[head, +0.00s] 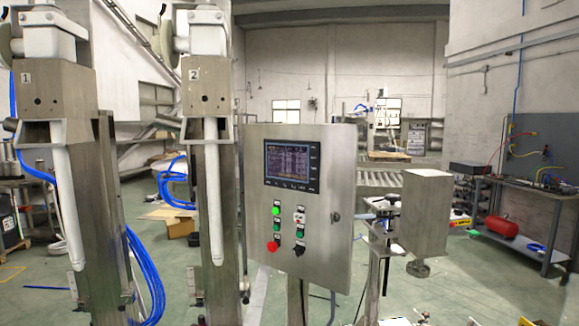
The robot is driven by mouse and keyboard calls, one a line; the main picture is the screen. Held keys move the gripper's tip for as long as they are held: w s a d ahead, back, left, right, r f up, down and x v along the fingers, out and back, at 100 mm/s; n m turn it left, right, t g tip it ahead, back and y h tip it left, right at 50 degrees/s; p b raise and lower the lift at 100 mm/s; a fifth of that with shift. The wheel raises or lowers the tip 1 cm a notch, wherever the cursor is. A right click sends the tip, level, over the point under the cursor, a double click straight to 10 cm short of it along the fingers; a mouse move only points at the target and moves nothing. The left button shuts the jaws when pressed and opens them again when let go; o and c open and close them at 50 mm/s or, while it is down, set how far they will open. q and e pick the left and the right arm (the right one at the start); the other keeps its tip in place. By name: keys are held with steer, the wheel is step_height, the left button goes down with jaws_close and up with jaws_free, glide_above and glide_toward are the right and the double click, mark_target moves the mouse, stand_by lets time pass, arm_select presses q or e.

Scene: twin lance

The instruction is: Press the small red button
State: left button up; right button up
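A lit green button (276,210) and other green buttons (299,233) are nearby, with a black switch (298,251) below right. Nothing touches the buttons. I cannot make out either of my grippers in this view.
A screen (291,166) fills the upper part of the box front. Two tall steel columns with white lances, marked 1 (55,90) and 2 (208,90), stand left of the box. A steel stand (426,210) is to the right. A workbench (520,208) stands by the right wall.

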steer(key=shift+c, duration=0.5)
jaws_close()
steer(key=c, duration=0.8)
jaws_free()
steer(key=shift+d, duration=0.1)
